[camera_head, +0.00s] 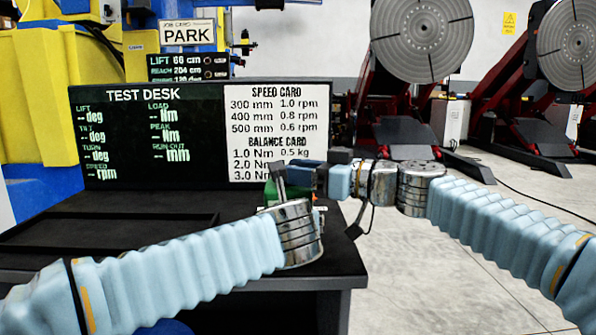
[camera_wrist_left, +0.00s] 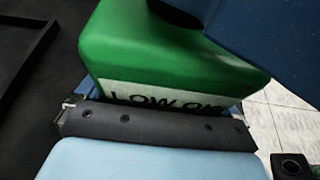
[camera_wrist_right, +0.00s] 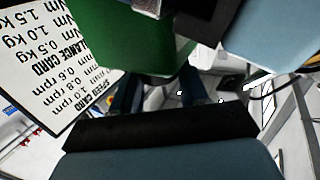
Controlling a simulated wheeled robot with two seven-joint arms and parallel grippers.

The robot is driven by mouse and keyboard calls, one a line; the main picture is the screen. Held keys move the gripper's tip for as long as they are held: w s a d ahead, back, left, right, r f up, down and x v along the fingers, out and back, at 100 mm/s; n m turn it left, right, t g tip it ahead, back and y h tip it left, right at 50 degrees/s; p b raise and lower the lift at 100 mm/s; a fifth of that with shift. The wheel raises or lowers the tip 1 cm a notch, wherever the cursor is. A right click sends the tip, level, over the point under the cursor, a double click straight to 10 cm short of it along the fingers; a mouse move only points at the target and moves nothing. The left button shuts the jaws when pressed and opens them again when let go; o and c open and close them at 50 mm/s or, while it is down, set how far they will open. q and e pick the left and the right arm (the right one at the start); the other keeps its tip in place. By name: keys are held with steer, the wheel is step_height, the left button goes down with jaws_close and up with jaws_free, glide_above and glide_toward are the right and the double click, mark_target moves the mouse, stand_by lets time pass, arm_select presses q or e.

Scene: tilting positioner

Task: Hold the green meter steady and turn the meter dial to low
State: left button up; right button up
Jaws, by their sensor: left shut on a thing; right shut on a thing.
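The green meter (camera_head: 269,192) is at the right end of the desk, mostly hidden by my grippers. In the left wrist view the green meter (camera_wrist_left: 150,45) is close up, with a white label reading "LOW OK", partly cut off. My left gripper (camera_head: 281,182) is shut on the meter. My right gripper (camera_head: 312,178) comes from the right, against the meter's dial side, and is shut. The dial is hidden, so its setting cannot be read. The meter's green body also shows in the right wrist view (camera_wrist_right: 125,38).
The test desk (camera_head: 110,235) has a black tray area on its left. Behind stand a display board (camera_head: 150,135) and a white speed and balance card (camera_head: 280,120). Red positioners with round plates (camera_head: 420,35) stand behind right. The floor at right is open.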

steer(key=shift+s+a+m+t+h, duration=0.1)
steer(key=shift+s+m+t+h, duration=0.1)
steer(key=shift+m+t+h, duration=1.05)
steer(key=shift+y, duration=0.25)
steer(key=o, duration=1.1)
steer(key=v, duration=1.2)
steer(key=shift+f, duration=0.1)
arm_select(q)
steer(key=o, duration=1)
